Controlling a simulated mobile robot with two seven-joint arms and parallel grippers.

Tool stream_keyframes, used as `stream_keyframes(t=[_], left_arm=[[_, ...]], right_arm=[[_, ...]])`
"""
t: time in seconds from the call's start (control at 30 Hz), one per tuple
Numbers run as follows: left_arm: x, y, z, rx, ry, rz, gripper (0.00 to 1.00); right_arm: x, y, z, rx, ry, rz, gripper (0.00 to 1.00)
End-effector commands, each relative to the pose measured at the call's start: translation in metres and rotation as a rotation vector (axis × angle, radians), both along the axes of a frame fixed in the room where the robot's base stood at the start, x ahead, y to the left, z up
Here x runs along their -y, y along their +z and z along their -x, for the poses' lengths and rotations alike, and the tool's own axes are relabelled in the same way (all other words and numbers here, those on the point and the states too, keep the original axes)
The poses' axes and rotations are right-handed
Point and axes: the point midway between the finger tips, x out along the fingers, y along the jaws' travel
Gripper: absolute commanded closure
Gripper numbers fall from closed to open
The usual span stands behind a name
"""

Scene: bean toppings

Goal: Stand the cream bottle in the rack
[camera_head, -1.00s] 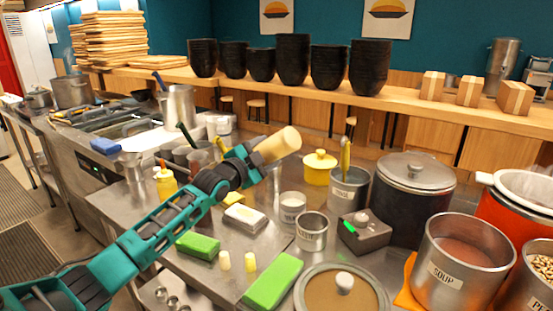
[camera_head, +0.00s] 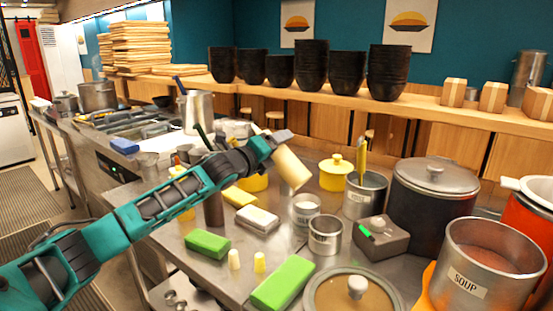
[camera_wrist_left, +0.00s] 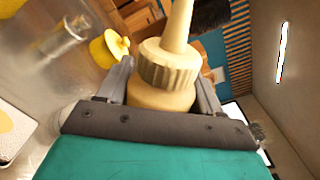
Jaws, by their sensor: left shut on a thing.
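My left gripper (camera_head: 278,150) is shut on the cream bottle (camera_head: 290,168) and holds it tilted above the steel counter. The wider end of the bottle points down and right in the head view. In the left wrist view the bottle's ribbed cap and nozzle (camera_wrist_left: 168,62) rise between the two fingers (camera_wrist_left: 163,92). A yellow bottle (camera_head: 180,203) and a dark brown bottle (camera_head: 213,210) stand on the counter, partly behind my left arm. I cannot clearly make out the rack; my arm covers part of that area. My right gripper is not in view.
Below the held bottle are a white-topped block (camera_head: 258,220), a small cup (camera_head: 305,208) and a steel can (camera_head: 325,235). A yellow lidded pot (camera_head: 336,174), grey box (camera_head: 380,238) and black pot (camera_head: 432,195) crowd the right. Green blocks (camera_head: 283,283) lie in front.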

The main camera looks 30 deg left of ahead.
Motion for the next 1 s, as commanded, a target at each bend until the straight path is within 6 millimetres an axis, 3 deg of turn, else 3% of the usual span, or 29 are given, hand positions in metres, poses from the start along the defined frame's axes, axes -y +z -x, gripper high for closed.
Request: stream_keyframes(t=[0.13,0.2,0.5,0.7,1.0], left_arm=[[0.0,-0.001,0.0,0.026,-0.001,-0.263,0.45],[0.0,0.008,0.0,0.03,0.0,-0.377,0.45],[0.0,0.005,0.0,0.062,0.0,-0.784,0.45],[0.0,0.003,0.0,0.073,0.0,-0.916,0.45],[0.0,0.002,0.0,0.075,0.001,-0.94,0.45]], right_arm=[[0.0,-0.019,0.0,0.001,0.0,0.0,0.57],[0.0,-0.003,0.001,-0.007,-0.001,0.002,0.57],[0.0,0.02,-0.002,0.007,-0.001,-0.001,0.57],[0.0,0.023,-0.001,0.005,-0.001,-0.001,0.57],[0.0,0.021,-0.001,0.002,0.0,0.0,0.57]])
